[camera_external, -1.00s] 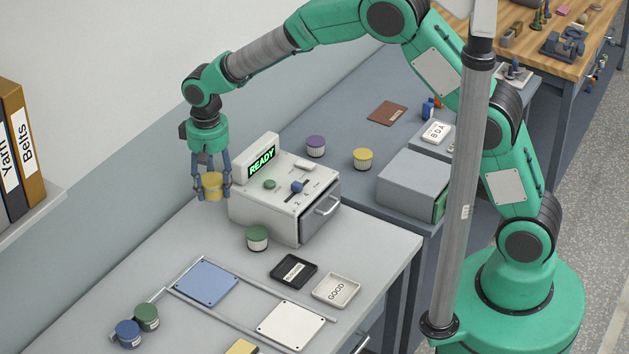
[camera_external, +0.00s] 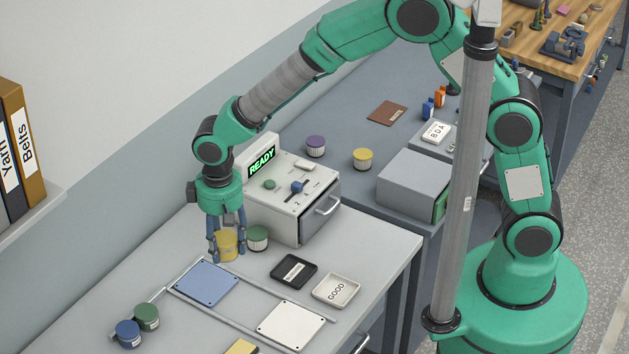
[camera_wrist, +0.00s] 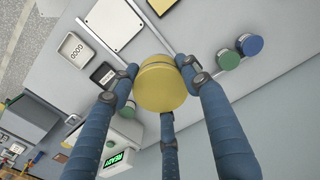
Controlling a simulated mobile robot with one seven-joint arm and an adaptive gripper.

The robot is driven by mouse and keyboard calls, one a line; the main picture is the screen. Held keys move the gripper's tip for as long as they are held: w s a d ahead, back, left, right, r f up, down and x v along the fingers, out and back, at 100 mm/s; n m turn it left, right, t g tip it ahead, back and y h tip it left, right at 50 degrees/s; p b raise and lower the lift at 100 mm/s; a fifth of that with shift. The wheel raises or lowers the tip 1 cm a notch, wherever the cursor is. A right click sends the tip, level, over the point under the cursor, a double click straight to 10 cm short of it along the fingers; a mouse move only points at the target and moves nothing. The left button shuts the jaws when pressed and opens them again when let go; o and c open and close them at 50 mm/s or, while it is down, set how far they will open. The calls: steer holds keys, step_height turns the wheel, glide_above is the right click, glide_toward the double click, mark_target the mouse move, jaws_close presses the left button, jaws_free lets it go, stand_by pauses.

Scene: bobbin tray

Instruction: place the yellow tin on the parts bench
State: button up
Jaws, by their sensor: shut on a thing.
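My gripper (camera_external: 226,252) is shut on a yellow tin (camera_external: 227,241), with its fingers around the tin's side. The tin is upright over the light grey bench (camera_external: 375,262), just behind the blue plate (camera_external: 206,283) and left of a green tin (camera_external: 257,238). I cannot tell whether its bottom touches the bench. In the wrist view the held tin (camera_wrist: 160,86) fills the middle between my fingers. A second yellow tin (camera_external: 363,159) stands on the blue-grey bench (camera_external: 340,190) behind, near a purple tin (camera_external: 316,146).
A box with a READY display (camera_external: 300,205) stands behind the green tin. A black tray (camera_external: 293,271), a GOOD tray (camera_external: 336,290) and a white plate (camera_external: 291,326) lie to the right. Blue (camera_external: 128,334) and green (camera_external: 147,317) tins stand at the front left.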

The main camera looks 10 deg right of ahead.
step_height(320, 180, down, 19)
steer(key=shift+w+f, duration=0.1)
steer(key=shift+w, duration=0.05)
steer(key=shift+a, duration=0.1)
stand_by(0.7)
steer(key=p, duration=0.2)
glide_above(175, 312)
steer(key=shift+f, duration=0.7)
steer(key=shift+f+p, duration=0.3)
steer(key=shift+f, duration=1.45)
steer(key=shift+f, duration=0.15)
steer(key=o, duration=1.3)
